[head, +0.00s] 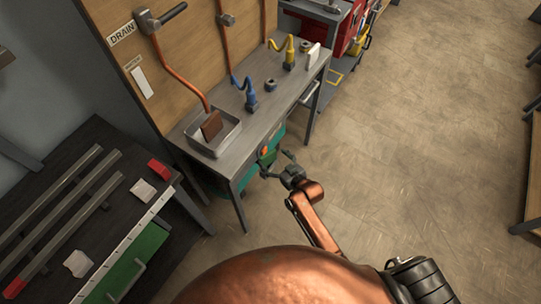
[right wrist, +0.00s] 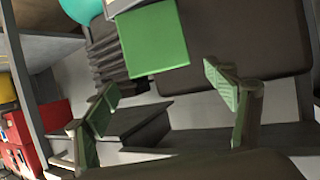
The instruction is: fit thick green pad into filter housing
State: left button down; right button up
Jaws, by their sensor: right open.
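A green block, which looks like the thick green pad (right wrist: 153,40), shows at the upper middle of the right wrist view, ahead of my fingers. My right gripper (right wrist: 160,84) is open and empty, with a gap between it and the block. In the head view, my right gripper (head: 275,160) is low beside the front edge of the workbench, near a green area (head: 278,138) under the top. I cannot tell whether that area is the same block. I cannot clearly make out the filter housing. My left gripper is not in view.
A dark table (head: 60,215) stands at left.

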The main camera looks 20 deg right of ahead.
pick_arm(q)
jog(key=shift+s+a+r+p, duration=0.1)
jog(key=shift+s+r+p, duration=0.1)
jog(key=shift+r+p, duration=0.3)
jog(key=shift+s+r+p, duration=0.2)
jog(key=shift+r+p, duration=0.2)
jog(key=shift+p, duration=0.05)
pick_arm(e)
jog(key=v, duration=0.7)
jog(key=shift+s+r, duration=0.15)
jog(key=shift+s, duration=0.1)
jog(key=shift+d, duration=0.1)
